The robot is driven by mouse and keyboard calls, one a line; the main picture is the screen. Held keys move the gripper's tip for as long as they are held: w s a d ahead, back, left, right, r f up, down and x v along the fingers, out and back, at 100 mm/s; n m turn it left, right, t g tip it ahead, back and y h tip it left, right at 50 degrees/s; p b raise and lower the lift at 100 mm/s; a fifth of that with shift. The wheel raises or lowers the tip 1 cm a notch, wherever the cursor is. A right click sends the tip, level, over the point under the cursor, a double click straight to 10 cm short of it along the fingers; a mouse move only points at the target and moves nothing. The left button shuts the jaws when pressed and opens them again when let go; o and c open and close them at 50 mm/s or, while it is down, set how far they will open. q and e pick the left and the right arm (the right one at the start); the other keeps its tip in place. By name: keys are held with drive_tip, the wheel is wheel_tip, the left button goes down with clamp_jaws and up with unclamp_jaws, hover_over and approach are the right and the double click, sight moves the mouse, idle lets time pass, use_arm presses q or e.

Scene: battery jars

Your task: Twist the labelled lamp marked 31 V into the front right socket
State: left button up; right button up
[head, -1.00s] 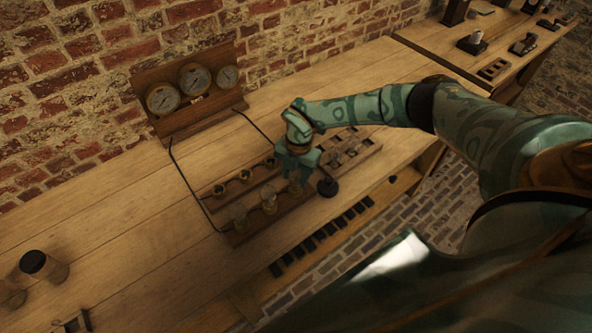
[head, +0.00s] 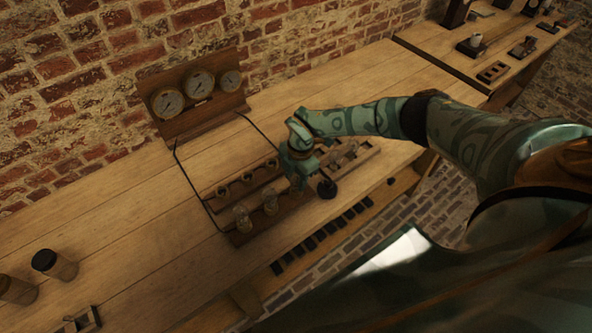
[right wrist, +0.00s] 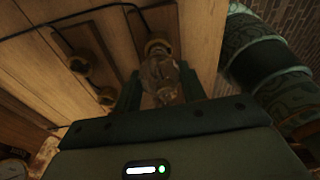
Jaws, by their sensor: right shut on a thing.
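My right gripper (head: 298,183) is over the front right end of the wooden socket board (head: 251,235). In the right wrist view its two fingers (right wrist: 160,92) are shut on a clear glass lamp (right wrist: 161,72). The lamp's far end is at a brass front right socket (right wrist: 157,47); I cannot tell how deep it sits. The marking on the lamp cannot be read. My left gripper is not in view.
Several empty sockets (head: 247,178) line the back row. A gauge panel (head: 205,119) stands behind, with dark cables to the board.

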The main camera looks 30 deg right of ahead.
drive_tip(key=shift+r+m+p, duration=0.1)
drive_tip(key=shift+m+p, duration=1.05)
drive_tip(key=shift+m, duration=0.15)
drive_tip(key=o, duration=1.2)
drive_tip(key=shift+c, duration=0.2)
